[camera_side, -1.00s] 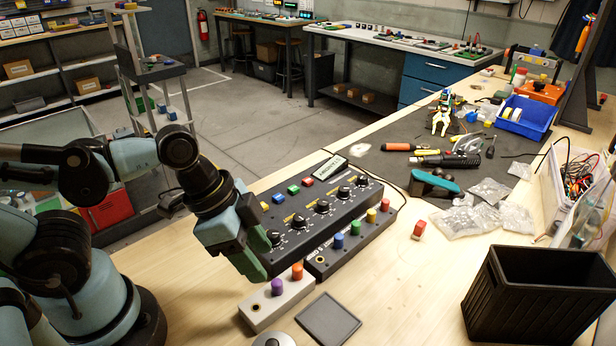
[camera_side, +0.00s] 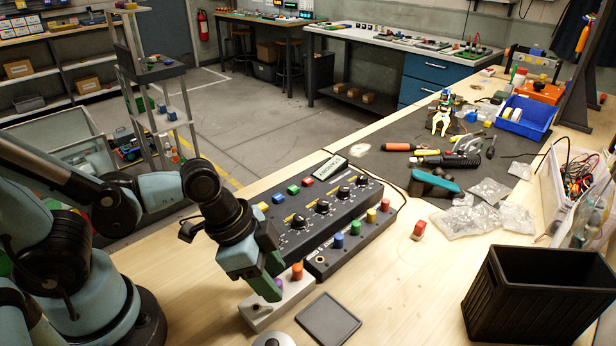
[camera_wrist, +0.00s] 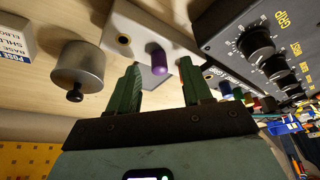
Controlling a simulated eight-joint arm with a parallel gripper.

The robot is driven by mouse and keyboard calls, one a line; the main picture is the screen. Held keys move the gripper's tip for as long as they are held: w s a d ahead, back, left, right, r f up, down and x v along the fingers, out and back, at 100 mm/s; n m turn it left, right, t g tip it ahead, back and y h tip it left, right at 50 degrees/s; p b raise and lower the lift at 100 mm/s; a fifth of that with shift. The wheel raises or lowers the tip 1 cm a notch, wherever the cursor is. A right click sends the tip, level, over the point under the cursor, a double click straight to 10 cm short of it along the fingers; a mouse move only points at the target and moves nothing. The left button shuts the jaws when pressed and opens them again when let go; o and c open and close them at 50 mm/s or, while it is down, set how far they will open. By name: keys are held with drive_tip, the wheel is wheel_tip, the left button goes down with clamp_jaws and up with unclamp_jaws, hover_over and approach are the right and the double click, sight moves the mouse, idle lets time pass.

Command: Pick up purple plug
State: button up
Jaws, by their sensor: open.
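The purple plug (camera_wrist: 158,61) stands in a light grey block (camera_wrist: 175,32). In the side view the purple plug (camera_side: 279,284) is mostly hidden behind my gripper, and the block (camera_side: 258,312) sits at the front of the bench. My gripper (camera_side: 275,285) points down over the block, close to the plug. In the wrist view my gripper (camera_wrist: 160,85) is open, its two green fingers apart, with the plug showing in the gap beyond the fingertips. Nothing is between the fingers.
An orange plug (camera_side: 297,271) stands in the same block beside the purple one. The black knob panel (camera_side: 320,212) is close behind. A silver cylinder with a black knob (camera_wrist: 78,68) stands nearby. A dark flat pad (camera_side: 328,319) and a black bin (camera_side: 535,300) lie to the right.

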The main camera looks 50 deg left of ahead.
drive_tip(key=shift+w+d+f, duration=0.1)
drive_tip(key=shift+d+f, duration=0.05)
drive_tip(key=shift+f, duration=0.3)
clamp_jaws()
